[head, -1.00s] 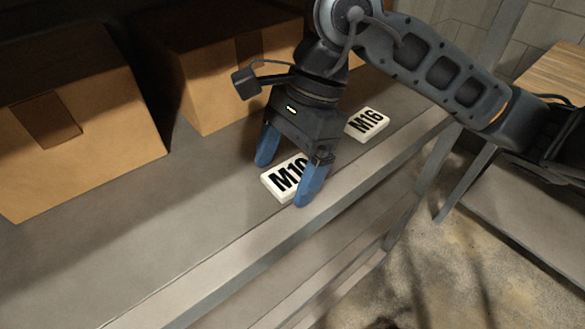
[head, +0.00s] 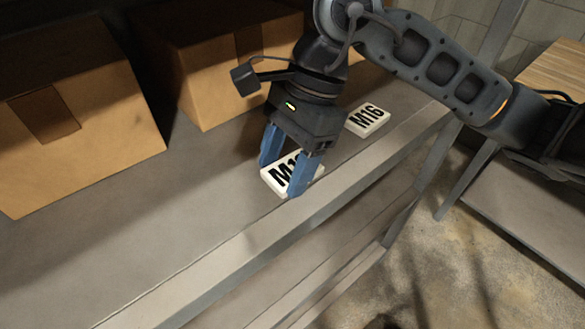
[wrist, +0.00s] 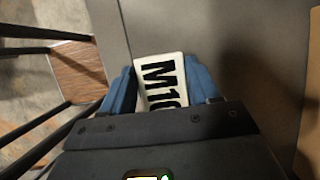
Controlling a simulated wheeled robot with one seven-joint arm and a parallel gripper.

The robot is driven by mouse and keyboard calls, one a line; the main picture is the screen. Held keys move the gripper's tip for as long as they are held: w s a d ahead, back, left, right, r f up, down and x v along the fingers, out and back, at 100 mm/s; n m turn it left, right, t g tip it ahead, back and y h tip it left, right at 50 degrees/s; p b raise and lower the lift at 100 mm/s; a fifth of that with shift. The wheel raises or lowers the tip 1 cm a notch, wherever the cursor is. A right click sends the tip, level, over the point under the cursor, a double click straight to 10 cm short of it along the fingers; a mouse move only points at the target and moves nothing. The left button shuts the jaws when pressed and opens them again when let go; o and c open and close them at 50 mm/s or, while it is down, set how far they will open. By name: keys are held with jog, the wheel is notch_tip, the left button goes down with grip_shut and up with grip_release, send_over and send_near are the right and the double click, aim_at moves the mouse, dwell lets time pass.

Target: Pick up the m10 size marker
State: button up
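The M10 size marker (head: 279,178) is a white tile with black lettering, lying flat on the grey shelf near its front edge. My gripper (head: 284,169) is over it, pointing down, with one blue finger on each side. In the wrist view the marker (wrist: 161,83) sits between the two fingers of my gripper (wrist: 161,88), which appear to press against its sides. The fingers hide part of its lettering in the head view. The marker still appears to rest on the shelf.
A second white marker, M16 (head: 368,120), lies on the shelf to the right, close behind my gripper. Two cardboard boxes (head: 80,115) (head: 205,75) stand at the back. The shelf's front rail (head: 245,245) runs just in front. The shelf left of the marker is clear.

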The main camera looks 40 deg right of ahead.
jog(key=c, duration=0.6)
jog(key=shift+r, duration=0.1)
dwell(0.3)
